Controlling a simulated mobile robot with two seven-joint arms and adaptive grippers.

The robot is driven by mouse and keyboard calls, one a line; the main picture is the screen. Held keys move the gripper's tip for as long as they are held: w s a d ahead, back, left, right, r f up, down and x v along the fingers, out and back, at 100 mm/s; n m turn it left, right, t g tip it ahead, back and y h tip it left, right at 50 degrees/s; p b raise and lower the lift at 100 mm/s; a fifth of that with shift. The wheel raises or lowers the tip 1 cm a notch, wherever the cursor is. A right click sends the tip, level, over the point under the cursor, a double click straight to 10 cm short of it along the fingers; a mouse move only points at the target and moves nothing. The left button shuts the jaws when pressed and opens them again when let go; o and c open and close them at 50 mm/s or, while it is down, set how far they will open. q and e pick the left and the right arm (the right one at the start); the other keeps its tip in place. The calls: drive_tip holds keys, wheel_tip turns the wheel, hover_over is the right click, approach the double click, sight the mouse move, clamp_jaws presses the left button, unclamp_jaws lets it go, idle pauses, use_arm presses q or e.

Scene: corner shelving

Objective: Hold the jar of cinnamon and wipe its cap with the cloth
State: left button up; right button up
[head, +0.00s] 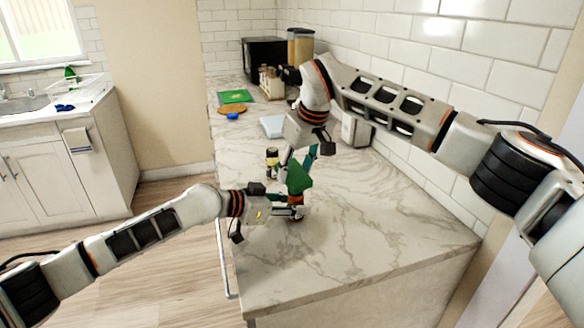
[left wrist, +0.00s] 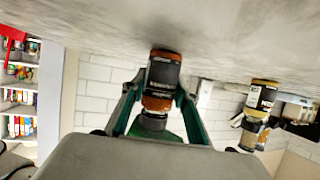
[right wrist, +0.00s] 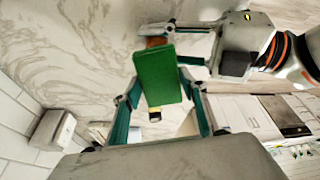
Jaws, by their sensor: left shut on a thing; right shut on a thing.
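The cinnamon jar (left wrist: 161,72), dark-labelled with orange-brown ends, is between my left gripper's fingers (left wrist: 155,100), which are shut on it. It looks upright at or just above the counter; the exact gap is unclear. In the head view my left gripper (head: 292,205) is low over the counter. My right gripper (head: 305,155) is above it, shut on the green cloth (head: 299,179). The cloth hangs at the jar's cap and largely hides the jar from the right wrist view, where the cloth (right wrist: 158,75) fills the middle. Whether cloth and cap touch is unclear.
Another jar (head: 271,157) stands on the counter (head: 370,225) just beyond my grippers. Further back are a pale flat item (head: 273,126), a green board (head: 236,97), a blue item (head: 232,116) and a black microwave (head: 262,55). The counter's near right is clear.

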sight(306, 181)
drive_tip(key=shift+s+d+f, duration=0.35)
drive_tip(key=shift+s+d, duration=0.2)
drive_tip(key=shift+d, duration=0.2)
drive_tip(key=shift+s+d+f, duration=0.3)
drive_tip(key=shift+s+d, duration=0.25)
drive_tip(key=shift+d, duration=0.15)
drive_tip(key=shift+r, duration=0.1)
wheel_tip(306, 181, up, 9)
drive_tip(key=shift+r, duration=0.2)
drive_tip(key=shift+s, duration=0.1)
